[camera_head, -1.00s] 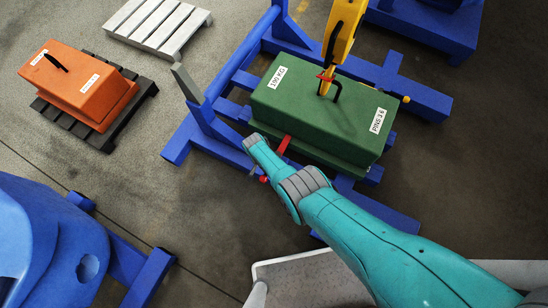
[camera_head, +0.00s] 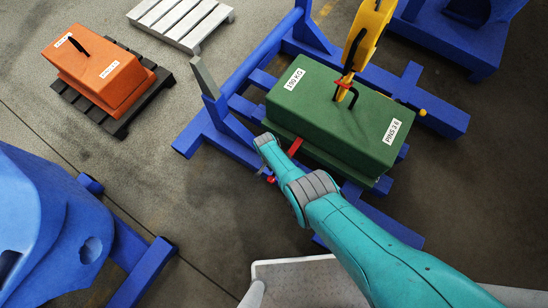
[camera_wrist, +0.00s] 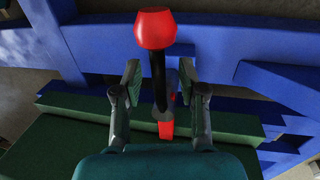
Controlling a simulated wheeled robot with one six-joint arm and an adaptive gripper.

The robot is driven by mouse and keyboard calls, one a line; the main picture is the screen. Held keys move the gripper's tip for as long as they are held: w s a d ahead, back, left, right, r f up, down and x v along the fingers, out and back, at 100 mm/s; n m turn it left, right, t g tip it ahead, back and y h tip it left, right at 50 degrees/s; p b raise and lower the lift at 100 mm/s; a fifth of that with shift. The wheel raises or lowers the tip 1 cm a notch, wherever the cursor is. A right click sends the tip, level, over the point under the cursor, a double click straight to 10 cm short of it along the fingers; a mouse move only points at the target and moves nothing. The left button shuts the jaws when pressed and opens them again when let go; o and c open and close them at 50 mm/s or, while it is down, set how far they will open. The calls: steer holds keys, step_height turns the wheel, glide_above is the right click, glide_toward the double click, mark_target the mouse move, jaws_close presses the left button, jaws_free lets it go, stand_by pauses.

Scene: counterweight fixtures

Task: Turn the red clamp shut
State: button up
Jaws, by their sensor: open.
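The red clamp has a red bar (camera_head: 295,146) against the near side of the green block (camera_head: 340,115). A red knob (camera_head: 271,180) shows just below my wrist. In the wrist view the clamp's red knob (camera_wrist: 155,30) tops a black lever (camera_wrist: 158,82), with a red part (camera_wrist: 166,128) at its lower end. My gripper (camera_wrist: 160,76) is open, with one finger on each side of the lever and visible gaps. In the head view my arm mostly hides the gripper.
A blue frame (camera_head: 430,100) carries the green block, and a yellow hook arm (camera_head: 366,35) reaches its handle. An orange block (camera_head: 100,72) sits on a dark pallet (camera_head: 120,125) at left. A light pallet (camera_head: 185,20) lies behind. Blue equipment (camera_head: 50,210) stands at lower left.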

steer(key=shift+r, duration=0.1)
step_height(320, 180, up, 12)
steer(key=w+a, duration=0.1)
steer(key=shift+w+a+f, duration=0.2)
steer(key=shift+a+f, duration=0.05)
steer(key=shift+a, duration=0.15)
stand_by(0.4)
stand_by(0.4)
